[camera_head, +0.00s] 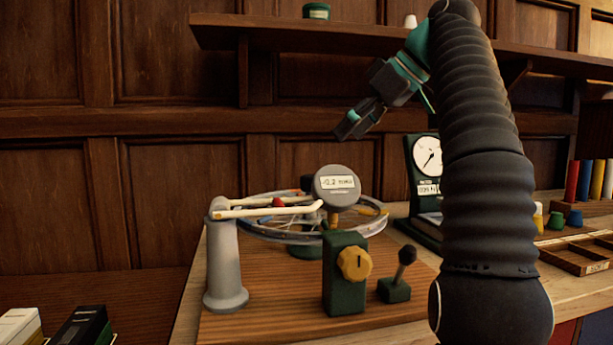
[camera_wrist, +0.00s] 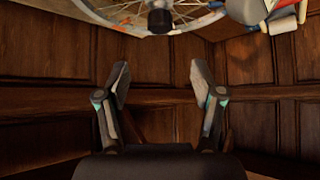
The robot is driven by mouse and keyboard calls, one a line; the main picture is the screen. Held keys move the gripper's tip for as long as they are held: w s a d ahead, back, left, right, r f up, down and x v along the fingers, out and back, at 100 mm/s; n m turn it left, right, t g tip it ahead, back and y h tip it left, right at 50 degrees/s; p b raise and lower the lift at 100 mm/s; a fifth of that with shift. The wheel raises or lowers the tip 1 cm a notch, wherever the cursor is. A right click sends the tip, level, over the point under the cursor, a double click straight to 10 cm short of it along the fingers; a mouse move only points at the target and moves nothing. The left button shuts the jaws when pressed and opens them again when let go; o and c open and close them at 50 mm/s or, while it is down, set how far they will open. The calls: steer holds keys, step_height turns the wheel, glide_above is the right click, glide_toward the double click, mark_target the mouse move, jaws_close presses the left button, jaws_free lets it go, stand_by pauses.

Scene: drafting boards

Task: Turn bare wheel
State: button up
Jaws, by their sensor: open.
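A bare spoked wheel (camera_head: 262,232) lies flat on a stand above a wooden board (camera_head: 270,322) on the bench. Its near part is partly hidden by a gauge (camera_head: 337,187) and a cream arm on a grey post (camera_head: 226,262). In the wrist view part of the wheel's rim and spokes (camera_wrist: 187,18) shows at the top edge, with a dark hub piece (camera_wrist: 160,20). My gripper (camera_head: 347,122) is raised above and behind the wheel, apart from it. In the wrist view my gripper (camera_wrist: 158,78) has its two fingers spread, with nothing between them.
A green block with a yellow knob (camera_head: 354,263) and a small lever (camera_head: 401,272) stand at the board's front. A dial scale (camera_head: 428,158) stands right of the wheel. A shelf (camera_head: 290,32) runs along the panelled wall. Colored tubes and a wooden tray (camera_head: 575,257) are far right.

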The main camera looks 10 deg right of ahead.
mark_target(309, 175)
steer(key=x, duration=1.3)
steer(key=shift+a+f, duration=0.1)
steer(key=shift+f, duration=0.05)
steer(key=shift+c, duration=0.2)
jaws_close()
